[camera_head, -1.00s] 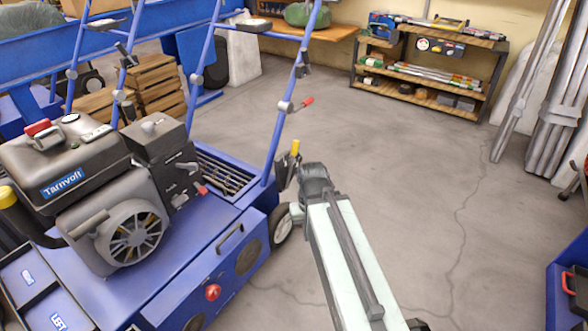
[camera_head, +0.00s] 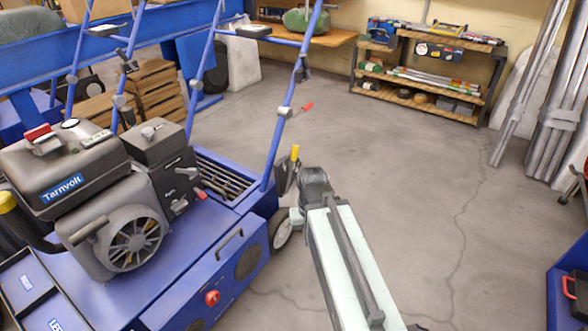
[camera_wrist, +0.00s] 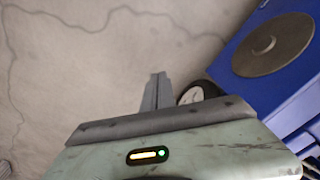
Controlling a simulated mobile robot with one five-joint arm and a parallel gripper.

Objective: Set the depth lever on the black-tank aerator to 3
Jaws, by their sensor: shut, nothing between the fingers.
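The black-tank aerator (camera_head: 72,172) is the blue machine at left in the head view, with a dark engine marked Tarnvolt. A yellow-tipped lever (camera_head: 295,153), seemingly the depth lever, stands beside a dark plate (camera_head: 282,178) at its right rear. Its scale numbers are not readable. My wrist is close to the right of this lever; the head view does not clearly show my fingers. In the wrist view my gripper (camera_wrist: 157,76) is shut and empty, against bare floor. The aerator's blue side (camera_wrist: 235,60) lies to its right. The lever does not show there.
A white-rimmed wheel (camera_head: 284,230) sits just left of my arm. Blue handle tubes (camera_head: 284,105) rise above the lever, one with a red-tipped lever (camera_head: 307,106). Open concrete floor (camera_head: 400,165) lies to the right. A blue case (camera_head: 567,285) is at the right edge.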

